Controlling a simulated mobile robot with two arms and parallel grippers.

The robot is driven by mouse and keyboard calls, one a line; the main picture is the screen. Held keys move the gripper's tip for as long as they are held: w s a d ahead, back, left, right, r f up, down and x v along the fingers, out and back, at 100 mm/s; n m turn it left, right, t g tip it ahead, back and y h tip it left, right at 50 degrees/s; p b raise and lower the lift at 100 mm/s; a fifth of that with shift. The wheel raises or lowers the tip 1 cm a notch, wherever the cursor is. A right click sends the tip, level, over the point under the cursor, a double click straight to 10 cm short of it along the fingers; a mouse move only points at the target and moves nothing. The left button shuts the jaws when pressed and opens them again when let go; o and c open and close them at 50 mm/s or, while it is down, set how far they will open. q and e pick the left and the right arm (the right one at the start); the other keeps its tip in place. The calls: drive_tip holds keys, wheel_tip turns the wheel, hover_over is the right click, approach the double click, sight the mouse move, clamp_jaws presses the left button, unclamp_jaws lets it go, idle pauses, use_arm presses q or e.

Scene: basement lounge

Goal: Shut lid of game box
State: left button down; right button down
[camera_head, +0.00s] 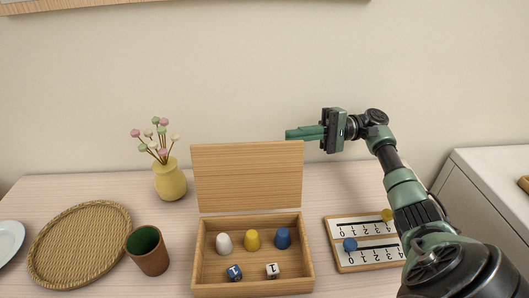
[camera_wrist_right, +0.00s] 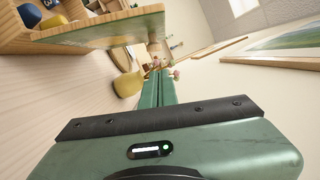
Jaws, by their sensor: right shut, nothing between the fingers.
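The wooden game box (camera_head: 199,272) stands on the table with its lid (camera_head: 248,177) open and upright at the back edge. In the box are a white, a yellow and a blue peg and two dice. My right gripper (camera_head: 288,134) is shut and empty, at the top right corner of the lid, its fingers pointing left. I cannot tell from the head view whether it touches the lid. In the right wrist view the shut fingers (camera_wrist_right: 158,74) lie beside the lid (camera_wrist_right: 100,32), on its wall side, with a gap visible. My left gripper is not in view.
A yellow vase (camera_head: 170,182) with flowers stands behind left of the box. A brown cup (camera_head: 148,262) and a woven tray (camera_head: 45,245) are on the left. A scoring board (camera_head: 367,265) lies close right of the box, under my right arm. The wall is behind.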

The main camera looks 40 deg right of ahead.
drive_tip(key=p+x, duration=0.3)
drive_tip(key=x, duration=0.6)
drive_tip(key=shift+a, duration=0.45)
drive_tip(key=shift+w+r, duration=0.1)
